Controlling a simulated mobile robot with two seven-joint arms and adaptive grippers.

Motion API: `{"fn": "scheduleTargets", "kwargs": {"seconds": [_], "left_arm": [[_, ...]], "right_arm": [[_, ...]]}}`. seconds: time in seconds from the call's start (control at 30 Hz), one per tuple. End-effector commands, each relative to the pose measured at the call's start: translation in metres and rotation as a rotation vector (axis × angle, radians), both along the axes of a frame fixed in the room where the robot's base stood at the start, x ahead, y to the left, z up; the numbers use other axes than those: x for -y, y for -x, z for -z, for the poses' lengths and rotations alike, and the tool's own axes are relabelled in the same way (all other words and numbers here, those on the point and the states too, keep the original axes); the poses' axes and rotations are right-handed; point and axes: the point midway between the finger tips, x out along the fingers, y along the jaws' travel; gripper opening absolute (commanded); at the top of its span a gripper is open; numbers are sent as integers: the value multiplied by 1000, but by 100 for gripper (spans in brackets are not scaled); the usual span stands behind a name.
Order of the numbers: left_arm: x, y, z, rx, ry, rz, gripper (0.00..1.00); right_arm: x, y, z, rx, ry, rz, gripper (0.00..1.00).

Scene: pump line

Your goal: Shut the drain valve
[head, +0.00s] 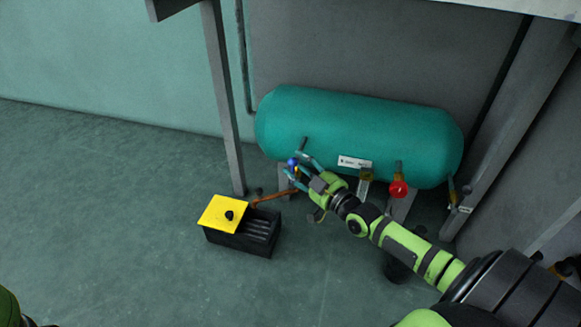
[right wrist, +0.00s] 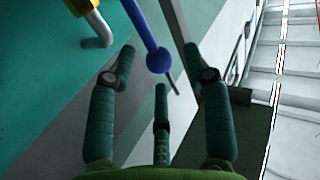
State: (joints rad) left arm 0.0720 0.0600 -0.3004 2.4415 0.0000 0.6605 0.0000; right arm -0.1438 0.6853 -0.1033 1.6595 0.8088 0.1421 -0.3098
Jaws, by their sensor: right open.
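A teal tank (head: 350,130) lies on its side against the wall, with several small fittings along its lower front. A blue valve handle (head: 293,162) sits at its lower left, above an orange-brown pipe (head: 275,196) that runs to a black box. I cannot read a label that names the drain valve. My right gripper (head: 302,165) is open at the blue handle. In the right wrist view, the blue handle with its round knob (right wrist: 158,61) shows ahead of and between the open fingers (right wrist: 161,75); contact cannot be told. My left gripper is not in view.
The black box (head: 225,240) with a yellow lid (head: 226,214) stands on the floor left of my gripper. A grey post (head: 226,100) rises at the left. The left floor is clear.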

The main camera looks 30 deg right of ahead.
Motion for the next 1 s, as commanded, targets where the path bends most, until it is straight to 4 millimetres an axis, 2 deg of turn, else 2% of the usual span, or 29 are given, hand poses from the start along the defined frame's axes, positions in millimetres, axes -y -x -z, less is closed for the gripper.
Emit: {"fn": "scheduleTargets", "kwargs": {"seconds": [0.1,0.2,0.53,0.57,0.6,0.67,0.7,1.0], "left_arm": [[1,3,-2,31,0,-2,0],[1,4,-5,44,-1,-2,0],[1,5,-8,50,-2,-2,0],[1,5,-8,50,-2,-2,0],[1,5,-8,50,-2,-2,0],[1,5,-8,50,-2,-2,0],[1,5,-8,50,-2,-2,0],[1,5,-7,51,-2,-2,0]], "right_arm": [[-2,-16,3,2,0,1,50],[-3,-24,2,0,-1,0,50],[-4,-28,1,-2,0,-1,50],[-4,-28,1,-2,0,-1,46],[-4,-28,1,-2,0,-1,30],[-4,-28,1,-2,0,0,6],[-4,-28,1,-2,0,-1,0],[-4,-28,0,3,-1,0,0]]}}
